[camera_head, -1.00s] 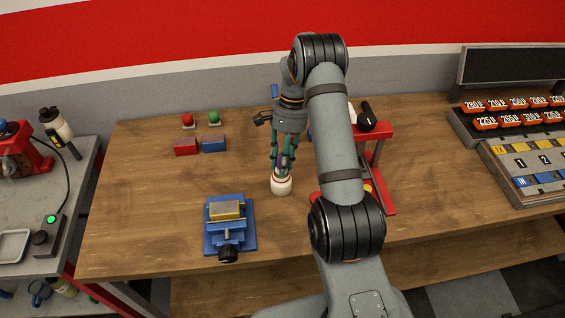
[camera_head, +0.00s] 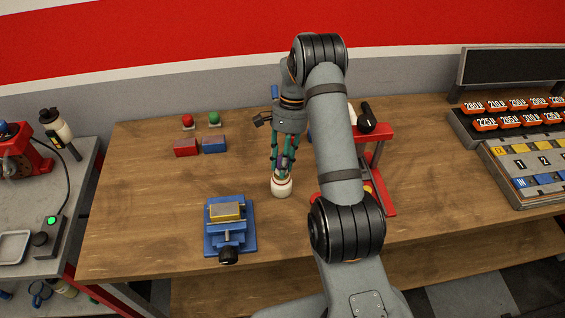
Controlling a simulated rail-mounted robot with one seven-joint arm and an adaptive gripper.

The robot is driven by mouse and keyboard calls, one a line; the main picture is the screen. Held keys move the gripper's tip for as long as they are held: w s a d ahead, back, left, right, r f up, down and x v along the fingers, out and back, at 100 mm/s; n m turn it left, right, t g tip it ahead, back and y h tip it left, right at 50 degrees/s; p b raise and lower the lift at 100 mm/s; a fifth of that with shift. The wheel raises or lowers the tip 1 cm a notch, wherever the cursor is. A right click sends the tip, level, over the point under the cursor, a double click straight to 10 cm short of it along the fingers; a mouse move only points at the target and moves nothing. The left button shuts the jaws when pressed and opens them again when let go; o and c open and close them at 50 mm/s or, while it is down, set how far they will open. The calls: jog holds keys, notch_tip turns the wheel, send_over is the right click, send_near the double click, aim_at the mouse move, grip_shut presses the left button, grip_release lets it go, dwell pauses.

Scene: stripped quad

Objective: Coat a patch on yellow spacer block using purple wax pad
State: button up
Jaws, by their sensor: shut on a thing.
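The yellow spacer block (camera_head: 227,214) sits clamped in a blue vise (camera_head: 246,237) on the wooden table, with a grey surface on its top. My gripper (camera_head: 281,173) points down to the right of the vise. Its fingers are shut on a small, dark purple thing (camera_head: 283,161), which appears to be the purple wax pad and is partly hidden by the fingers. A white round pot (camera_head: 282,188) is directly at the fingertips. I cannot tell whether the held thing touches the pot.
A red block (camera_head: 186,147) and a blue block (camera_head: 214,145) lie behind the vise, near a red (camera_head: 187,120) and a green knob (camera_head: 214,118). A red stand (camera_head: 379,150) is right of my arm. Table around the vise's left is clear.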

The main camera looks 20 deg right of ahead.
jog(key=shift+w+r+p, duration=0.1)
jog(key=shift+r+p, duration=1.9)
jog(key=shift+r, duration=1.2)
jog(key=shift+n, duration=0.7)
jog(key=s+r+n+h+b, duration=0.1)
jog(key=s+n+b, duration=0.1)
jog(key=s, duration=0.5)
jog(key=s+r+n+h+b, duration=0.1)
jog(key=s+r+n+b, duration=0.1)
jog(key=s, duration=0.5)
jog(key=s+r+n+b, duration=0.1)
jog(key=s+n+b, duration=0.2)
jog(key=s+b, duration=0.2)
jog(key=shift+s+a+r+g+h, duration=0.3)
jog(key=shift+s+r+h, duration=0.1)
jog(key=shift+s, duration=0.85)
